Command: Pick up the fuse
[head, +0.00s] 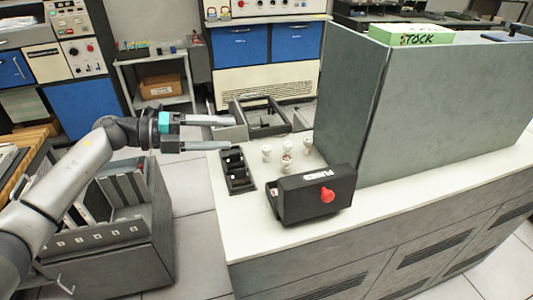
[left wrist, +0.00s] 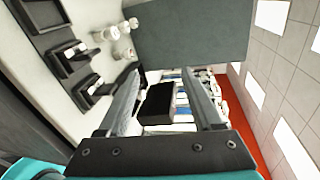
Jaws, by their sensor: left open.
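Several small white fuse-like pieces stand on the white counter in the head view: one at the left (head: 266,152), one at the right (head: 307,144) and one with a reddish mark (head: 287,160). They also show at the upper left of the left wrist view (left wrist: 110,33). Which of them is the fuse I cannot tell. A black holder (head: 237,170) with compartments lies left of them; it also shows in the left wrist view (left wrist: 75,60). My left gripper (head: 233,133) is open and empty, above and left of the pieces, apart from them. My right gripper is out of view.
A black box with a red knob and a white label (head: 325,208) stands at the counter's front. A tall grey cabinet (head: 440,100) blocks the right side of the counter. A grey bin of panels (head: 110,255) stands on the floor at left.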

